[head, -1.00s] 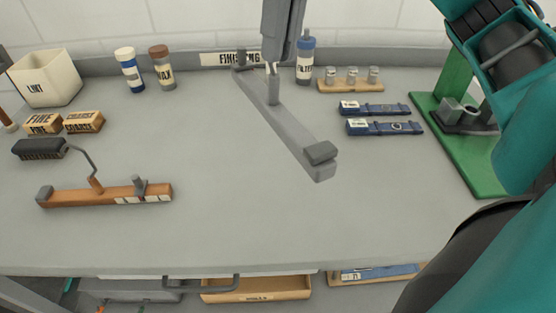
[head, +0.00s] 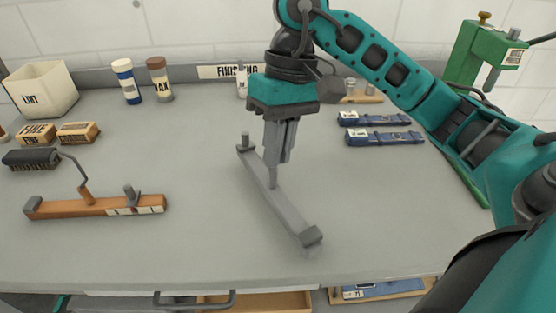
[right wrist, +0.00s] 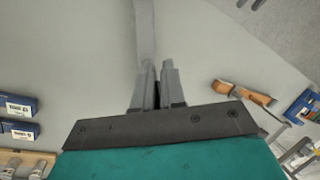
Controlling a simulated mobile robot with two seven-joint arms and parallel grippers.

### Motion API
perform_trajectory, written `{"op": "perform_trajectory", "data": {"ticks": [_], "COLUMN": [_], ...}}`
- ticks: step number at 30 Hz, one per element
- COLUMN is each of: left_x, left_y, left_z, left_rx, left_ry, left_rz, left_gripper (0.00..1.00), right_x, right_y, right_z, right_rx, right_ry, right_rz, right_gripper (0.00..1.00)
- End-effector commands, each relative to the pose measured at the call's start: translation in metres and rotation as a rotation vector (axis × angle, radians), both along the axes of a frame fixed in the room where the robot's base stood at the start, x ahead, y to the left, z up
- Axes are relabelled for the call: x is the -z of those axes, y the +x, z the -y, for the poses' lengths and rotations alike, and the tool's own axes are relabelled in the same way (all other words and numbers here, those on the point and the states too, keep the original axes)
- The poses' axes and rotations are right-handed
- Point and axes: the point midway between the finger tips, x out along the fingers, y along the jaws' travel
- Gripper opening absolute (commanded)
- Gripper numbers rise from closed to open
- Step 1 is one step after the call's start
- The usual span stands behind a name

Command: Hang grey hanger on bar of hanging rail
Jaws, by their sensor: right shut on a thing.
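The grey hanger (head: 291,219) is a long grey bar with a dark raised end block and a short upright peg at its other end. My right gripper (head: 273,180) points down and is shut on the hanger's short stem near its middle. The hanger slants over the middle of the workbench; whether it touches the top is hard to tell. In the right wrist view the grey hanger (right wrist: 145,32) runs up from between the fingers of my right gripper (right wrist: 155,70). I cannot make out the hanging rail in either view. My left gripper is out of view.
An orange-brown hanger (head: 100,206) with a hook lies at left on the grey workbench (head: 210,240). A brush (head: 32,158), small boxes, a lint bin (head: 40,90) and two bottles stand behind it. Blue cases (head: 385,137) and a green press (head: 478,60) are at right.

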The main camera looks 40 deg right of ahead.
Motion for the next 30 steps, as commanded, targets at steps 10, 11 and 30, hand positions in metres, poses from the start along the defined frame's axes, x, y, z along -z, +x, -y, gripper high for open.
{"op": "perform_trajectory", "data": {"ticks": [10,11,30], "left_x": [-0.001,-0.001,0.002], "left_y": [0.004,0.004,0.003], "left_z": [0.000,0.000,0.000], "left_rx": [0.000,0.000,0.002], "left_ry": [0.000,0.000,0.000], "left_rz": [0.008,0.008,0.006], "left_gripper": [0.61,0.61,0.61], "right_x": [0.028,0.028,0.030], "right_y": [0.000,0.000,0.000], "right_z": [0.000,0.000,0.000], "right_rx": [-0.001,-0.001,0.000], "right_ry": [0.001,0.001,0.001], "right_rz": [0.001,0.001,-0.001], "right_gripper": [0.00,0.00,0.36]}}
